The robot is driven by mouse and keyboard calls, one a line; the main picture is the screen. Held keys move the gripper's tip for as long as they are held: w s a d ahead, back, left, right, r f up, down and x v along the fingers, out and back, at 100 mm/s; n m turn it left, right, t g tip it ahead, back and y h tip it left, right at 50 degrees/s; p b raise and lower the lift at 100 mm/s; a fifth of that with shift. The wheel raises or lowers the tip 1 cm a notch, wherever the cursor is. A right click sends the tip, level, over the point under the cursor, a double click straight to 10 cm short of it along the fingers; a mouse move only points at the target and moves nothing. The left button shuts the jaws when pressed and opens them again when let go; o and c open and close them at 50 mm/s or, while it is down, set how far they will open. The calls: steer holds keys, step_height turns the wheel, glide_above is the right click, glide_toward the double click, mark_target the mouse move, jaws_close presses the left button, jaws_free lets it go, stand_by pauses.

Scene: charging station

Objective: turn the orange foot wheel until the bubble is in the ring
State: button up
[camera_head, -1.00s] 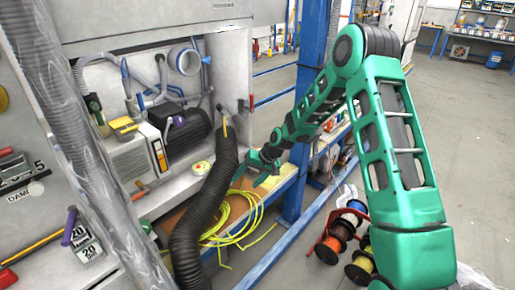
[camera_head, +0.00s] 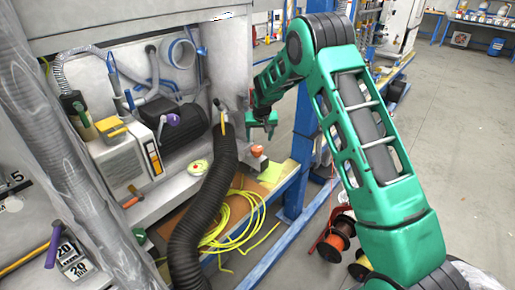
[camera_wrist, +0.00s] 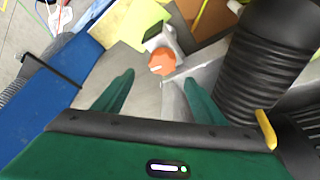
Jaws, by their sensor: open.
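The orange foot wheel (camera_head: 257,151) sits at the right end of the grey bench ledge, right of the black hose. In the wrist view the orange wheel (camera_wrist: 162,62) shows on a pale block, just beyond and between my fingertips. My gripper (camera_head: 262,133) is above the wheel, apart from it, with nothing between its fingers. In the wrist view its two green fingers (camera_wrist: 159,84) stand apart.
The thick black corrugated hose (camera_head: 207,195) rises close to the wheel's left. A blue post (camera_head: 301,150) stands to its right. A yellow-green sheet (camera_head: 279,175) and coiled yellow cable (camera_head: 235,222) lie below. A grey boxy machine (camera_head: 125,160) stands farther left.

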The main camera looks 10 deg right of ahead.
mark_target(257, 148)
steer(key=x, duration=0.9)
steer(key=shift+a+f, duration=0.1)
steer(key=shift+a, duration=0.2)
steer(key=c, duration=1)
